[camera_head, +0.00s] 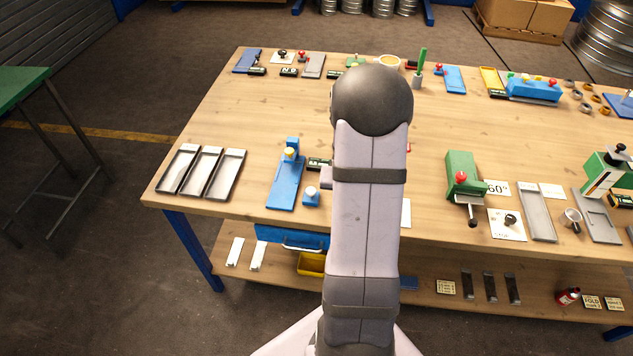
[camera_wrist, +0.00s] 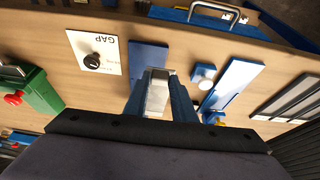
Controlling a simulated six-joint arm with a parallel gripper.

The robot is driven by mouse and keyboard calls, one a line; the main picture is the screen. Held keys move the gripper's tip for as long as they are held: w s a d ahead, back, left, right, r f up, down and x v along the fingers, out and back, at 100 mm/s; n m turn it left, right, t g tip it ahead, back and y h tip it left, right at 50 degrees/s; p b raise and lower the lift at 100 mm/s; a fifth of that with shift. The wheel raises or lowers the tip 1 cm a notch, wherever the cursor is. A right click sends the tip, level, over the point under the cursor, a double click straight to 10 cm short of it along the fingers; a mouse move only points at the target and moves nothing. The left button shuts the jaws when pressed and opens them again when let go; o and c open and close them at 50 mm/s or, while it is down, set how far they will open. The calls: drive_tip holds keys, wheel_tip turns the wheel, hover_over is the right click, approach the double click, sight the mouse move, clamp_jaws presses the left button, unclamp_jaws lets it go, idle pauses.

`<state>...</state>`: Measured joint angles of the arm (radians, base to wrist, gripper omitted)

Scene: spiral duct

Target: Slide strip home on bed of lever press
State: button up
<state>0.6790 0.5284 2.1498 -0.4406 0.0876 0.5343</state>
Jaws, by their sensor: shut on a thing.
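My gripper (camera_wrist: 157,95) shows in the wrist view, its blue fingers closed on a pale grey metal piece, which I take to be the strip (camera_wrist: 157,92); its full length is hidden. The gripper is over the table, above a flat blue plate (camera_wrist: 150,57); I cannot tell whether they touch. In the head view my arm hides gripper and strip. A green device with a red knob and a rod (camera_head: 462,180) stands right of my arm. A green device with a black-ball handle (camera_head: 610,165) stands at the far right. I cannot tell which is the lever press.
A blue fixture (camera_head: 285,185) and a small blue block (camera_head: 311,197) stand left of my arm. Several grey trays (camera_head: 203,173) lie further left. A GAP card with a black knob (camera_head: 507,224) lies near the front edge. Bare wood (camera_head: 430,120) shows right of my arm.

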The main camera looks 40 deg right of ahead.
drive_tip(key=s, duration=0.1)
drive_tip(key=s+d, duration=0.1)
drive_tip(key=shift+s+d+r, duration=0.1)
drive_tip(key=shift+s+d, duration=0.15)
drive_tip(key=shift+s, duration=0.15)
drive_tip(key=shift+f, duration=0.2)
wheel_tip(320, 180, down, 6)
drive_tip(key=b, duration=0.6)
drive_tip(key=shift+f, duration=0.1)
drive_tip(key=shift+w+d+r+p, duration=0.15)
drive_tip(key=shift+w+r+p, duration=0.15)
drive_tip(key=shift+p, duration=0.25)
drive_tip(key=w+d+p, duration=0.2)
drive_tip(key=p, duration=0.1)
drive_tip(key=shift+w+d+f, duration=0.1)
drive_tip(key=shift+w+d, duration=0.05)
drive_tip(key=shift+d, duration=0.05)
drive_tip(key=shift+w+d+f+p, duration=0.15)
drive_tip(key=shift+w+d+p, duration=0.2)
drive_tip(key=shift+d+p, duration=0.1)
drive_tip(key=shift+w+d+f+p, duration=0.15)
drive_tip(key=shift+w+d+p, duration=0.1)
drive_tip(key=shift+w+p, duration=0.1)
drive_tip(key=o, duration=1.6)
